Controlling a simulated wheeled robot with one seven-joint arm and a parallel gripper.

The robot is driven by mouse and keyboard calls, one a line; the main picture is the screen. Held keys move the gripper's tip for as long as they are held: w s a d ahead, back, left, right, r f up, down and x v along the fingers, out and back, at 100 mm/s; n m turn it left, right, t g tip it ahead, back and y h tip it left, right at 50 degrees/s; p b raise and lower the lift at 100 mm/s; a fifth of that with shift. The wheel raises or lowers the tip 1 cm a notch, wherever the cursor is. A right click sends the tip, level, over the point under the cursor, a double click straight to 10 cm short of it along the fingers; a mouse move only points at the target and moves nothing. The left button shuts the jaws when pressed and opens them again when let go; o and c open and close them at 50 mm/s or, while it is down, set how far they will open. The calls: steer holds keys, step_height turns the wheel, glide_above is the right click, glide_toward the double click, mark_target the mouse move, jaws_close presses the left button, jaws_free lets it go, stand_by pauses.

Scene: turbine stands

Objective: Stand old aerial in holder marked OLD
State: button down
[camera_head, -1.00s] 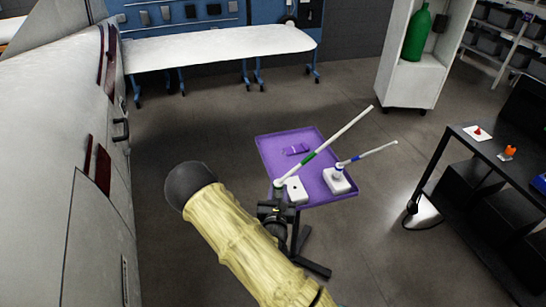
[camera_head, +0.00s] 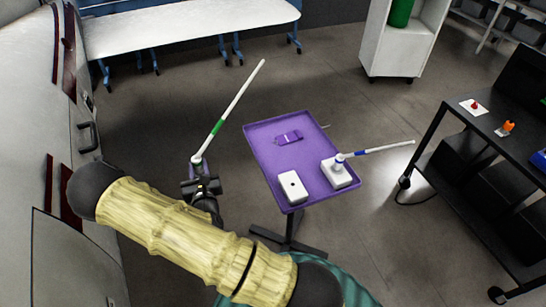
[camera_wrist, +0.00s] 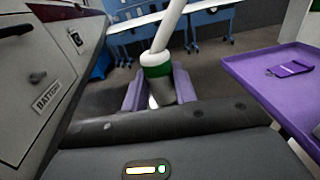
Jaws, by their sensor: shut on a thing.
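My gripper (camera_head: 197,172) is shut on the base end of a white aerial with a green band (camera_head: 217,127), held off the tray's left side, leaning up and to the right. In the wrist view the purple fingers (camera_wrist: 157,92) grip just below the green band (camera_wrist: 157,71). A white block holder with a dark hole (camera_head: 292,187) stands empty at the tray's near edge. Beside it, a second white holder (camera_head: 337,178) carries a white aerial with a blue band (camera_head: 385,149), tilted far over to the right. I cannot read any marking on either holder.
The holders stand on a purple tray (camera_head: 266,160) on a dark stand; a small purple item (camera_head: 289,137) lies there. A grey panelled body (camera_head: 30,130) is close on the left. A black bench (camera_head: 450,140) is at right. Floor between tray and white table (camera_head: 190,30) is clear.

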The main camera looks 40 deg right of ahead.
steer(key=shift+w+a, duration=0.15)
steer(key=shift+w, duration=0.35)
steer(key=shift+s+r, duration=0.1)
steer(key=shift+s, duration=0.3)
steer(key=s+d+r+m+g+h+b, duration=0.1)
steer(key=s+d+m+g+h+b, duration=0.2)
steer(key=d+m+g+h+b, duration=0.9)
steer(key=s+d+f+m+g+b, duration=0.1)
steer(key=s+d+m+g+b, duration=0.1)
steer(key=s+d+g, duration=0.2)
steer(key=s+d+f+m+g+b, duration=0.2)
steer(key=s+d+g, duration=0.3)
steer(key=d, duration=0.4)
steer(key=shift+s+d+f+m+g, duration=0.3)
steer(key=shift+s+m, duration=0.4)
steer(key=shift+s, duration=0.15)
steer(key=shift+f, duration=0.15)
